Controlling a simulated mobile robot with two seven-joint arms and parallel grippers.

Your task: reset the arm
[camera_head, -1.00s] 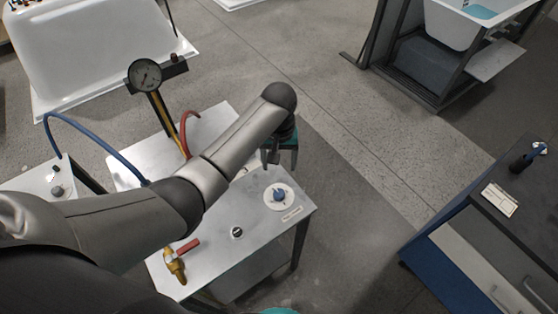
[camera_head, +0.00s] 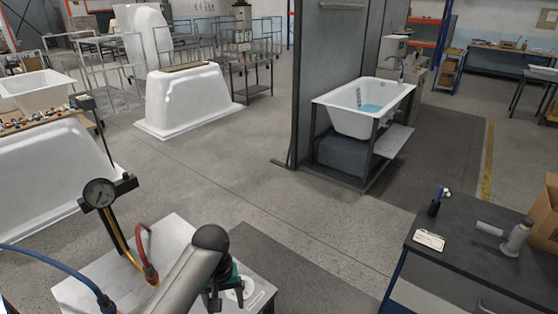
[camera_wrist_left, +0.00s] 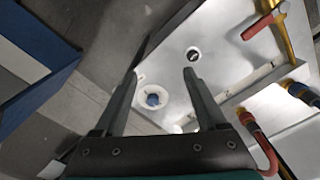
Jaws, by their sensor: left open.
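My left arm comes in from the lower left in the head view and reaches over the metal work table (camera_head: 173,246). My left gripper (camera_head: 214,303) hangs below the wrist there, partly hidden by the arm. In the left wrist view the left gripper (camera_wrist_left: 160,75) has its two fingers apart with nothing between them. Beyond the fingertips are the table top (camera_wrist_left: 225,45), a white round dial with a blue knob (camera_wrist_left: 153,97) and a small dark round fitting (camera_wrist_left: 193,54). My right gripper is in neither view.
A pressure gauge (camera_head: 100,193) on a post, a blue hose (camera_head: 60,262) and a red hose (camera_head: 148,255) stand close to the arm. A dark workbench (camera_head: 470,258) is at the right. A bathtub on a stand (camera_head: 345,120) is farther back. Open floor (camera_head: 270,190) lies between.

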